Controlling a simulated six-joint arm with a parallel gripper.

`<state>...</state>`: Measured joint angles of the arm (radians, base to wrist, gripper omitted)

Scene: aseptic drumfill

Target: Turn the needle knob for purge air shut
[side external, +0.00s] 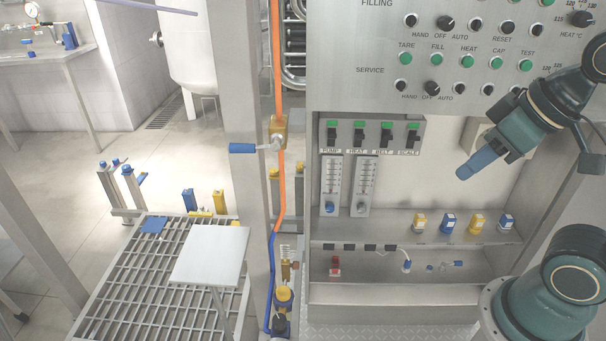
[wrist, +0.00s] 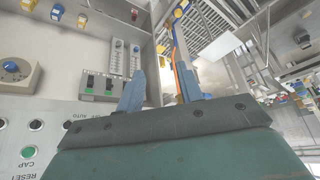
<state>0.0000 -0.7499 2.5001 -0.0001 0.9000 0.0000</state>
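Two flowmeters with upright scales are mounted side by side on the panel below the breaker switches. The left one (side external: 332,175) has a blue needle knob (side external: 329,208) at its foot, and the right one (side external: 365,176) has a greyer knob (side external: 361,209). I cannot read which is for purge air. The flowmeters also show upside down in the wrist view (wrist: 117,62). My gripper (side external: 463,174) is in the air, well right of the knobs and touching nothing. In the wrist view its two blue fingers (wrist: 160,68) are spread apart with nothing between them.
Several breaker switches (side external: 372,134) sit above the flowmeters. The space before the flowmeters looks clear.

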